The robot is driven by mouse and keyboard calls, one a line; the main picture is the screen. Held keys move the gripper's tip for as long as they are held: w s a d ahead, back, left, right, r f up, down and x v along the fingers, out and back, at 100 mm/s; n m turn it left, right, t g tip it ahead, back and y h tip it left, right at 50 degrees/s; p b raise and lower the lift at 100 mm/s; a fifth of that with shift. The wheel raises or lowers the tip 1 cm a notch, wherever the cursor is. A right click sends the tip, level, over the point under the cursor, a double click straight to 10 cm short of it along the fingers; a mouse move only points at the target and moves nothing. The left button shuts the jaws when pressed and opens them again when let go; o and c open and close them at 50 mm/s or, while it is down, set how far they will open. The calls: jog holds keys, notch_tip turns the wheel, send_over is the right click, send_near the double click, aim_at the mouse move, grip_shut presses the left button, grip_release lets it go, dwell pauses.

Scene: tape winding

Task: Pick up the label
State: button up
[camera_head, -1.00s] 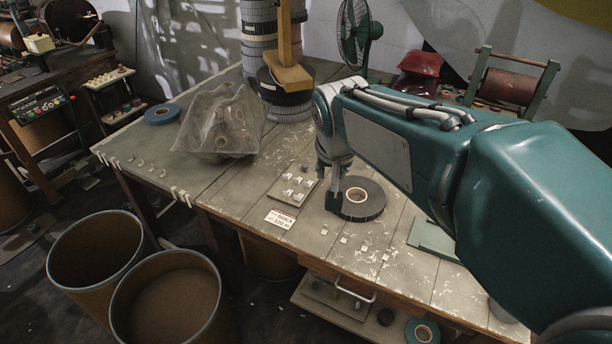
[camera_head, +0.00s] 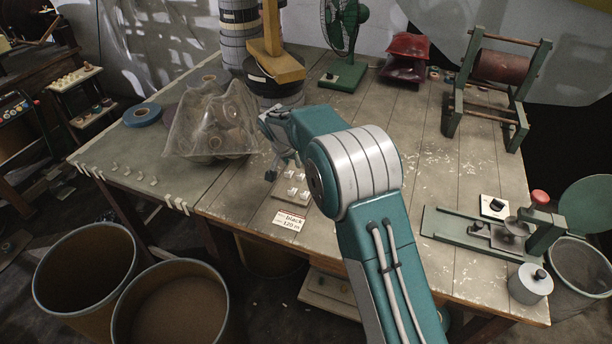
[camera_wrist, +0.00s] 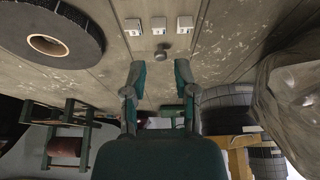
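A small white label card (camera_head: 288,221) printed "black" and "120 m" lies at the table's front edge in the head view. It does not show in the wrist view. My gripper (camera_head: 271,166) is above the table, behind the card and the small panel of white switches (camera_head: 291,190). In the wrist view my gripper (camera_wrist: 160,72) has its two fingers apart with nothing held between them. A small grey knob (camera_wrist: 160,53) shows just beyond the fingertips. A black tape roll (camera_wrist: 80,50) lies to the left; my arm hides it in the head view.
A clear plastic bag of rolls (camera_head: 211,125) stands left of my gripper. A yellow-brown block (camera_head: 275,65) on stacked rolls and a green fan (camera_head: 343,70) stand behind. A green slide device (camera_head: 490,232) is at right. Bins (camera_head: 172,268) stand below the front edge.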

send_near(298, 182)
jog(key=shift+w+d+f, duration=0.35)
jog(key=shift+w+f, duration=0.25)
jog(key=shift+w, duration=0.15)
jog(key=x, duration=0.5)
jog(key=shift+w+f, duration=0.3)
jog(key=shift+f, duration=0.05)
jog(key=shift+w+d+f, duration=0.1)
jog(key=shift+f, duration=0.05)
jog(key=c, duration=0.3)
